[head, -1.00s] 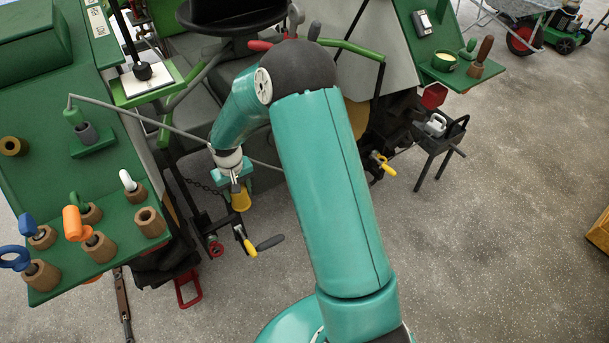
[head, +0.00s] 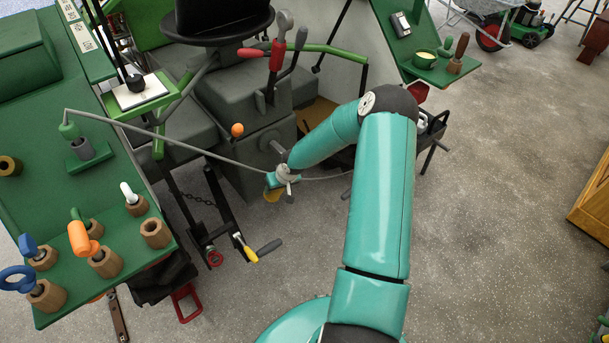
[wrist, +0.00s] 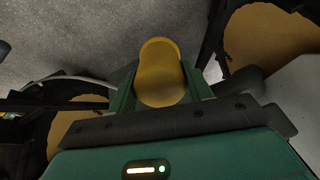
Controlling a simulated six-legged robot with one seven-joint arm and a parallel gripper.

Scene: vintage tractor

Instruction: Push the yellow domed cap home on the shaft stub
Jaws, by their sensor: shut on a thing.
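The yellow domed cap (wrist: 160,72) is between the two green fingers of my gripper (wrist: 161,92) in the wrist view. In the head view the cap (head: 272,196) shows as a small yellow patch just below my gripper (head: 275,188). My gripper is shut on the cap and holds it off the floor behind the tractor. A short grey cylinder, which looks like the shaft stub (head: 279,148), sticks out of the grey rear housing (head: 252,160), above my gripper in the picture. The cap appears apart from it. The cap's far side is hidden.
A green bench (head: 105,245) with several tools in wooden holders is at the left. Red and black levers (head: 278,55) stand above the housing. A linkage arm with a yellow-handled crank (head: 251,254) hangs left of my gripper.

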